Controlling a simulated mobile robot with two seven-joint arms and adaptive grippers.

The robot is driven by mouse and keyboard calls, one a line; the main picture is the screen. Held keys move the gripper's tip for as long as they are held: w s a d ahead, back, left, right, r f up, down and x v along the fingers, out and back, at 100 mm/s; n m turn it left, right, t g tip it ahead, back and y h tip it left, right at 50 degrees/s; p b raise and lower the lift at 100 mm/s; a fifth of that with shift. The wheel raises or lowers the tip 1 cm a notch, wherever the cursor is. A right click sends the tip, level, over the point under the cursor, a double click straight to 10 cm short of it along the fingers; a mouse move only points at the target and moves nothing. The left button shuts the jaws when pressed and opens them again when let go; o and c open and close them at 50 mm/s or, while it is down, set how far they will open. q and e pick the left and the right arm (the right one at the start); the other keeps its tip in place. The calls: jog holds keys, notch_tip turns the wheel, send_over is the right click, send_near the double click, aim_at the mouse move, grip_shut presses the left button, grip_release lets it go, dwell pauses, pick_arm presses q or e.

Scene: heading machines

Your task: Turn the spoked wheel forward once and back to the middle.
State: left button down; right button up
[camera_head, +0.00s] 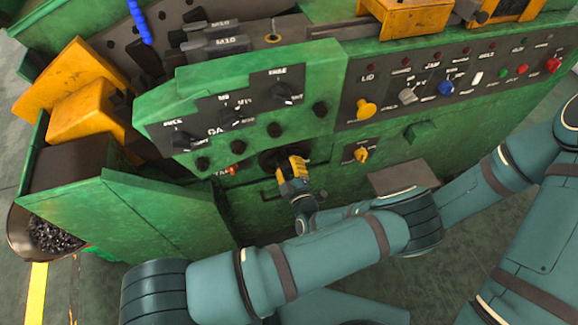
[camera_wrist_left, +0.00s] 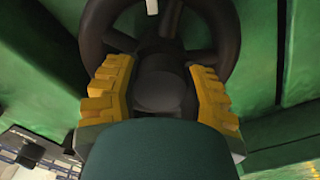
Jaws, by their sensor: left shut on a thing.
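The spoked wheel (camera_head: 267,159) is dark and sits low on the front of the green machine. In the head view my left gripper (camera_head: 292,169) covers much of it. In the left wrist view the wheel's black rim (camera_wrist_left: 227,38) and spokes fill the upper middle, with a white mark (camera_wrist_left: 152,6) at the top. The yellow fingers of my left gripper (camera_wrist_left: 160,92) lie on either side of the round hub (camera_wrist_left: 160,88) and are shut on the wheel there. The lower part of the wheel is hidden by the gripper. My right gripper is not in view.
Black knobs (camera_head: 274,130) sit just above the wheel and a small red knob (camera_head: 232,170) is to its left. A yellow knob (camera_head: 361,155) is to its right. A control panel (camera_head: 430,90) with several switches stands above right. A bin (camera_head: 22,238) holds small dark parts.

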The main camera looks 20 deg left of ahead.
pick_arm(q)
jog(key=shift+c, duration=2)
grip_release()
